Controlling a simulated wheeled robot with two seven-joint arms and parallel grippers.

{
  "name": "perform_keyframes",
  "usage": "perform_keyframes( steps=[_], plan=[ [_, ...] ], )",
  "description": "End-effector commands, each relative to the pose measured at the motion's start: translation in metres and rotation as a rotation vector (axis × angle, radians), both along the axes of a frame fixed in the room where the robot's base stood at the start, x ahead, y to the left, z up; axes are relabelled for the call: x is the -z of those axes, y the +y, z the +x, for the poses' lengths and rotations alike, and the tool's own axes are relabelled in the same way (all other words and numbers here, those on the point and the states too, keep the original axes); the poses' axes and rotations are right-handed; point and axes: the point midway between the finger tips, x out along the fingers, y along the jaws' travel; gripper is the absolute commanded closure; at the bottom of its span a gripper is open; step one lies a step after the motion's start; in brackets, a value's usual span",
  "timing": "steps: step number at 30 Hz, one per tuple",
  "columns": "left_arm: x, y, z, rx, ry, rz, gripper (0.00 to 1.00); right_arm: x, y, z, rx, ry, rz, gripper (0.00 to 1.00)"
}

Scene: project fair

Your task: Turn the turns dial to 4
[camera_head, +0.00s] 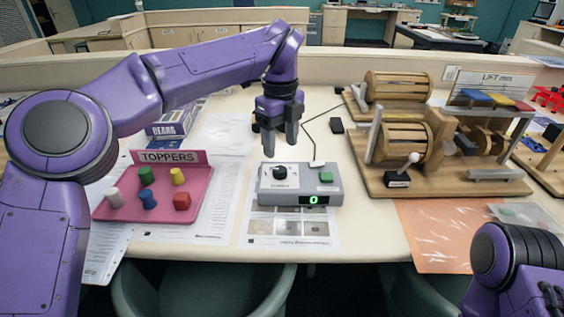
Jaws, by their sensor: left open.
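A grey control box (300,197) sits on printed sheets at the middle of the table. Its black turns dial (280,172) is on the left of the top face. A green button (326,177) is on the right, and a small green display (314,199) on the front reads 0. My left gripper (280,152) points down just above the dial, open, with its fingers apart and nothing visible between them. I cannot tell whether the fingertips touch the dial. My right arm shows at the lower right, but its gripper is outside the view.
A pink TOPPERS tray (112,211) with several coloured pieces stands left of the box. A wooden machine with drums (402,143) stands at the right. A cable (308,140) runs behind the box. An orange sheet (436,228) lies at front right. Bare table shows right of the box.

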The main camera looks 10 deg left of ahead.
Motion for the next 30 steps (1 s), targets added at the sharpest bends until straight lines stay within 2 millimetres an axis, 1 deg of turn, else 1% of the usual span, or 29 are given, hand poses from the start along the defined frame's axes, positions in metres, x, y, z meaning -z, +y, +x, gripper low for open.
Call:
perform_keyframes(
  steps=[1,3,6,9,13,19,20,21,23,24,25,30],
  plan=[
    [0.015,0.001,0.0,0.001,0.004,0.001,0.39,0.002,0.0,0.0,0.0,0.0,0.0,0.57],
    [0.03,0.001,-0.001,0.0,0.006,0.0,0.39,0.003,0.0,0.0,0.0,0.0,0.0,0.57],
    [0.049,0.001,-0.001,-0.001,0.004,-0.001,0.39,0.003,0.0,0.0,0.0,0.0,0.0,0.57],
    [0.062,0.001,0.0,-0.001,0.002,0.0,0.39,0.002,0.0,0.0,0.0,-0.001,-0.001,0.57],
    [0.069,0.001,0.0,-0.001,0.001,0.001,0.39,0.002,0.0,0.0,0.0,-0.001,-0.001,0.57],
    [0.07,0.001,0.0,-0.001,0.0,0.0,0.39,0.002,0.0,0.0,0.0,-0.001,0.0,0.57],
    [0.07,0.001,0.0,-0.001,0.0,0.0,0.42,0.002,0.0,0.0,0.0,-0.001,0.0,0.57],
    [0.07,0.001,0.0,-0.001,0.0,0.0,0.55,0.002,0.0,0.0,0.0,-0.001,0.0,0.57],
    [0.07,0.001,0.0,-0.001,0.0,0.0,0.75,0.002,0.0,0.0,0.0,-0.001,0.0,0.57],
    [0.07,0.001,0.0,-0.001,0.0,0.0,0.88,0.002,0.0,0.0,0.0,-0.001,0.0,0.57],
    [0.07,0.001,0.0,-0.001,0.0,0.0,0.95,0.002,0.0,0.001,0.0,-0.001,0.0,0.57],
    [0.069,0.001,0.0,0.003,-0.001,0.001,0.95,0.002,0.0,0.001,0.0,-0.001,0.0,0.57]
  ],
)
